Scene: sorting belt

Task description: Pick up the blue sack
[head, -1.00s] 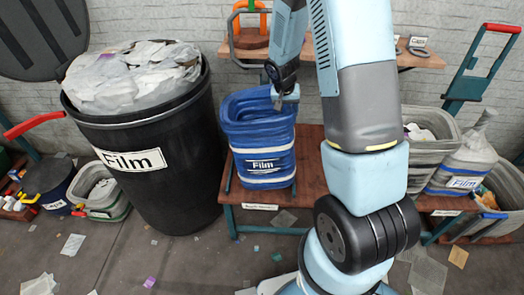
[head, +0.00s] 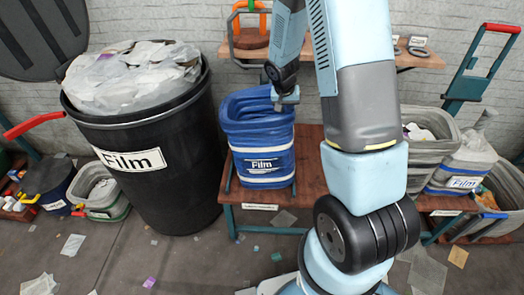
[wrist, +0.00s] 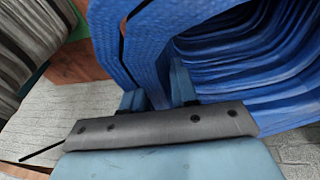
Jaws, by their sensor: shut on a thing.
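The blue sack (head: 262,145) stands upright on the low reddish-brown bench, left of my arm in the head view. It is open at the top, with white bands and a "Film" label. My gripper (head: 287,98) is at the right side of its rim. In the wrist view the blue sack (wrist: 125,45) fills the upper middle and right. There my gripper (wrist: 160,98) is shut on the sack's rim fabric, one finger on each side of it. The head view does not show the fingertips clearly.
A tall black bin (head: 150,165) full of film stands left of the sack. A grey-and-blue sack (head: 463,170) and a grey bin (head: 430,150) stand on the bench (head: 310,165) to the right. A shelf (head: 420,58) runs behind. Scraps litter the floor.

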